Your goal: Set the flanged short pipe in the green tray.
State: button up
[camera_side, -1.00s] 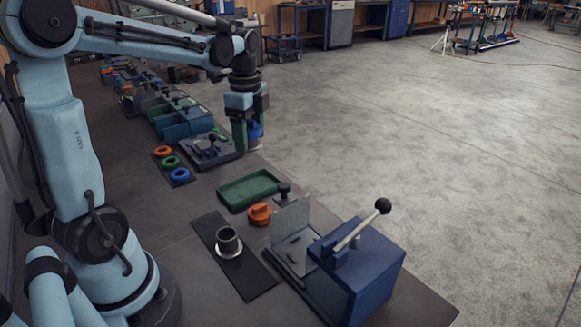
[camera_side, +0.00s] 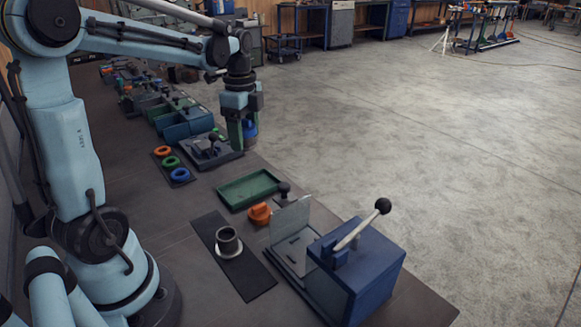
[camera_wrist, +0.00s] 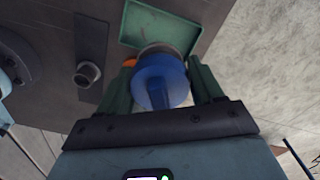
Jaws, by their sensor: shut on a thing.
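The flanged short pipe (camera_side: 228,240) stands upright, flange down, on a black mat (camera_side: 252,276); it also shows in the wrist view (camera_wrist: 89,73). The green tray (camera_side: 236,204) lies on the bench between the pipe and my gripper, and looks empty in the side view. Its upper part shows in the wrist view (camera_wrist: 186,43). My gripper (camera_side: 242,143) is raised near the bench's right edge, beyond the tray. Its green fingers are shut on a round blue thing (camera_wrist: 162,84), part of which shows in the side view (camera_side: 251,128). The pipe is well apart from my gripper.
An orange knobbed part (camera_side: 259,214) sits beside the tray. A blue lever press (camera_side: 358,270) with an upright grey plate (camera_side: 290,224) stands at the front. A dark fixture (camera_side: 209,150) and several coloured rings (camera_side: 171,162) lie near my gripper.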

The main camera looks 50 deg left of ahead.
jog(key=shift+f, duration=0.2)
jog(key=shift+f, duration=1)
jog(key=shift+f, duration=5.1)
dwell(0.9)
jog(key=o, duration=1.2)
jog(key=shift+o, duration=0.5)
